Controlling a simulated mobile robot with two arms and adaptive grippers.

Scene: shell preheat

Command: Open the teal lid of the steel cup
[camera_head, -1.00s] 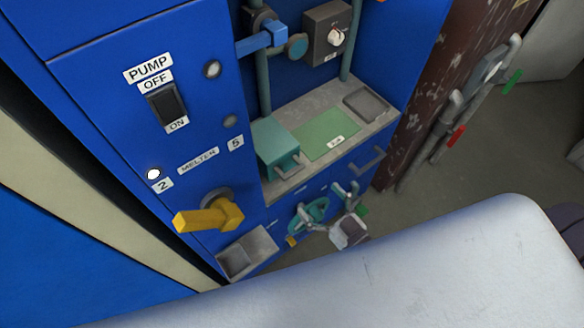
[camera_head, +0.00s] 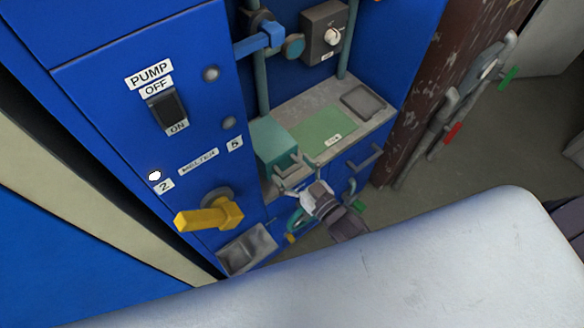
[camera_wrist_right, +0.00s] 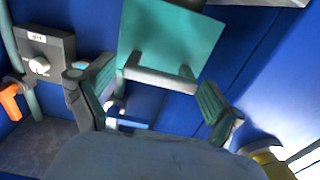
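The teal lid (camera_head: 272,140) shows as a teal block at the left end of the grey shelf, with a grey bar handle (camera_head: 291,172) on its front. The lid (camera_wrist_right: 165,35) and its handle (camera_wrist_right: 160,78) also show in the right wrist view. The lid looks closed, and I cannot make out the steel cup itself. My right gripper (camera_head: 297,187) is just in front of the handle. In the wrist view its teal-padded fingers (camera_wrist_right: 155,100) are spread apart, one on each side of the handle, with nothing held. My left gripper is not in view.
A blue panel with a pump switch (camera_head: 166,107) and a yellow handle (camera_head: 210,214) stands left of the lid. A green mat (camera_head: 322,130) and a grey tray (camera_head: 365,101) lie to its right. A grey drawer handle (camera_head: 366,158) sits below the shelf. A large pale surface (camera_head: 380,270) fills the foreground.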

